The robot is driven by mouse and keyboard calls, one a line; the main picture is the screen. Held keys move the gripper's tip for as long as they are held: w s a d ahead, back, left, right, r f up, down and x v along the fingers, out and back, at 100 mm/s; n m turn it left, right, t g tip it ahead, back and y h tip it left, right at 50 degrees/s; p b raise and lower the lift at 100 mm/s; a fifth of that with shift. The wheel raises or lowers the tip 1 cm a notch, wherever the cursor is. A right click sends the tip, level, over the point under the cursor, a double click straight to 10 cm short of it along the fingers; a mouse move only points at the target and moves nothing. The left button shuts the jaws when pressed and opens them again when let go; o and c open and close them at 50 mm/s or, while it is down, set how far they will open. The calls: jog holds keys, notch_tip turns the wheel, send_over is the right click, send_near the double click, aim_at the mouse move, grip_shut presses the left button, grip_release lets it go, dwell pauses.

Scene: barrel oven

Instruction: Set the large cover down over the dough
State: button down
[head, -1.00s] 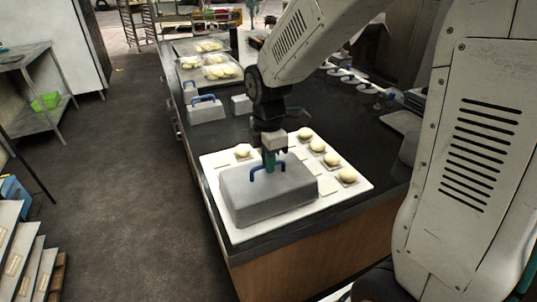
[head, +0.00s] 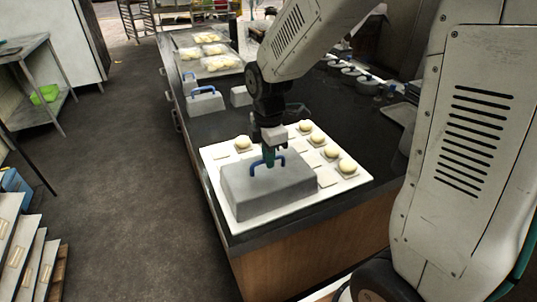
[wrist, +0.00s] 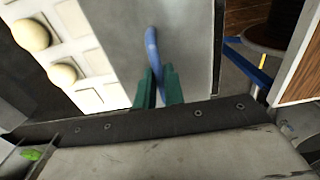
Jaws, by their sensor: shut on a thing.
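The large cover (head: 262,196) is a grey box-shaped lid with a blue handle (head: 267,163). It sits at or just above the near left part of a white board (head: 236,231); I cannot tell whether it touches. My gripper (head: 269,158) is shut on the handle from above. In the wrist view, the green fingers (wrist: 158,88) are on either side of the blue handle, with the cover's grey top (wrist: 185,50) beneath. Several dough balls (head: 346,166) stand on small square tiles on the board's far and right sides. What lies under the cover is hidden.
Smaller grey covers with blue handles (head: 206,101) stand farther back on the dark counter (head: 222,130). Trays of dough (head: 221,64) lie at the far end. The counter's left edge borders open floor (head: 125,180). Dark round items line the back right.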

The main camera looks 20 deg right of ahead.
jog(key=shift+f, duration=0.3)
jog(key=c, duration=1.4)
grip_release()
jog(key=shift+r, duration=0.15)
